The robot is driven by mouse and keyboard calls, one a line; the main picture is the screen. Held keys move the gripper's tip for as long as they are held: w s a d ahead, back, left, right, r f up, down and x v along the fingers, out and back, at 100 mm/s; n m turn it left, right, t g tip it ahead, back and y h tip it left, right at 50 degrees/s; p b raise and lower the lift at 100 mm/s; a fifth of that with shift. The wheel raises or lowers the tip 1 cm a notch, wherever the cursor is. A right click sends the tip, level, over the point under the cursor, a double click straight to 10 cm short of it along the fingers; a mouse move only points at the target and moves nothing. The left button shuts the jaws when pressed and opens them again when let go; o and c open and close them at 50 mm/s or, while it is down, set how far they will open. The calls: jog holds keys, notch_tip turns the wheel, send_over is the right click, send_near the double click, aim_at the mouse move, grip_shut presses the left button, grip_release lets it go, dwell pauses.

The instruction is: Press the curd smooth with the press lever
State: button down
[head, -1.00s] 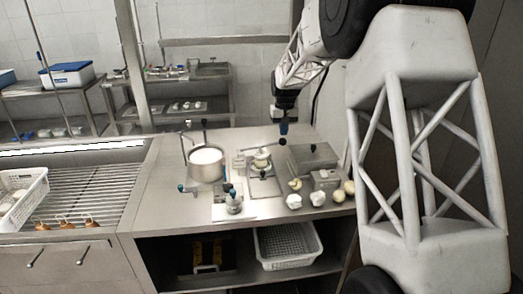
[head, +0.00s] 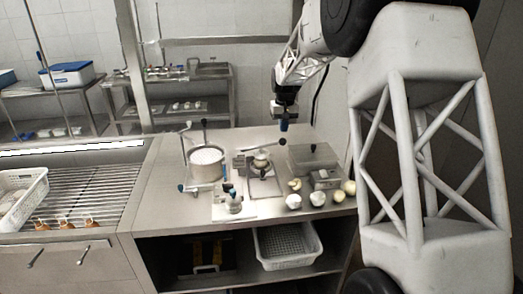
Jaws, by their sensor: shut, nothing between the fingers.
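The press (head: 261,163) stands on the steel worktop, right of the pot. It has a pale round top and a thin metal frame. A dark round knob (head: 282,142), which looks like the end of the press lever, sits up and to the right of it. My gripper (head: 283,127) points down with its blue fingertips shut, just above the knob. A small gap seems to show between them. Nothing shows in the fingers. The curd inside the press is too small to make out.
A steel pot (head: 206,171) with white contents stands left of the press. A grey lidded box (head: 314,157) is close on the right. Several pale round pieces (head: 293,201) and a small jar-like item (head: 235,203) lie in front. A white perforated basket (head: 287,247) sits on the shelf below.

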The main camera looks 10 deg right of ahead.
jog(key=shift+r, duration=1.9)
jog(key=shift+s, duration=0.1)
jog(key=shift+s+r, duration=0.25)
jog(key=s+a+r, duration=0.1)
jog(key=s+r, duration=0.2)
jog(key=s, duration=0.6)
jog(key=s+a+r+t, duration=0.1)
jog(key=s+r, duration=0.1)
jog(key=s, duration=0.8)
jog(key=s+a+r, duration=0.1)
jog(key=s+r, duration=0.2)
jog(key=s, duration=0.6)
jog(key=s+f, duration=0.3)
jog(key=s, duration=1.1)
jog(key=s+f+t, duration=0.1)
jog(key=s+f, duration=0.3)
jog(key=s, duration=0.9)
jog(key=shift+s+a+t, duration=0.3)
jog(key=shift+s+a, duration=0.1)
jog(key=shift+a, duration=0.05)
